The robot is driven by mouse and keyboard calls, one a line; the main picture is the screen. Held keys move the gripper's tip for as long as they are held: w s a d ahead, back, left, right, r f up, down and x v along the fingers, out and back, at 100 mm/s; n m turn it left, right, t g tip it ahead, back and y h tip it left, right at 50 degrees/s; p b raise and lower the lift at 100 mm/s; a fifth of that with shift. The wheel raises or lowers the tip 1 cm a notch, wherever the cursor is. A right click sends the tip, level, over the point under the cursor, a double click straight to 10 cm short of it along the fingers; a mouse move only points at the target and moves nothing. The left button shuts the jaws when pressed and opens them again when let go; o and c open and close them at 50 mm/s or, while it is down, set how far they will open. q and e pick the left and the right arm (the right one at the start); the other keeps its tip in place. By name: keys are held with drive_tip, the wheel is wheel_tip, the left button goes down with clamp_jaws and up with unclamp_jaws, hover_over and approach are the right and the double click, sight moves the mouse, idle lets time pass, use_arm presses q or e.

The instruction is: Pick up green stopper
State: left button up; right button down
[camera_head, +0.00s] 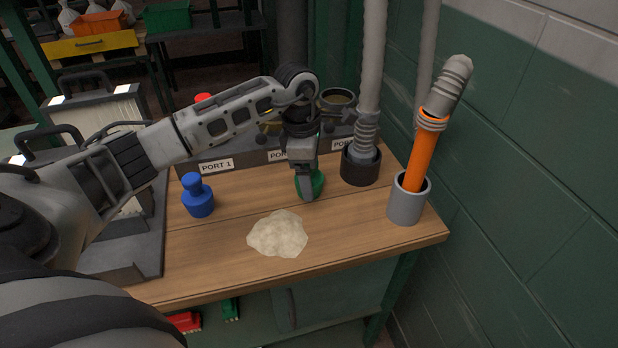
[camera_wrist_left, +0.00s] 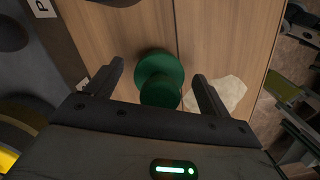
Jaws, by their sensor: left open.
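The green stopper (camera_head: 318,183) stands on the wooden table below my left gripper (camera_head: 307,190) in the head view, partly hidden by it. In the left wrist view the green stopper (camera_wrist_left: 160,76) lies between the two spread fingers of my left gripper (camera_wrist_left: 160,82). There is a gap on each side, and the jaws are open. My right gripper is not in either view.
A blue stopper (camera_head: 197,196) stands at the left on the table, and a pale powder pile (camera_head: 278,234) lies in front. An orange tube (camera_head: 422,155) stands in a grey cup (camera_head: 406,203) at the right. A ribbed hose (camera_head: 366,130) enters a dark socket behind. Labelled ports (camera_head: 217,165) line the back.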

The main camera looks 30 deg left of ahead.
use_arm(q)
drive_tip(key=c, duration=1.1)
drive_tip(key=shift+r, duration=0.1)
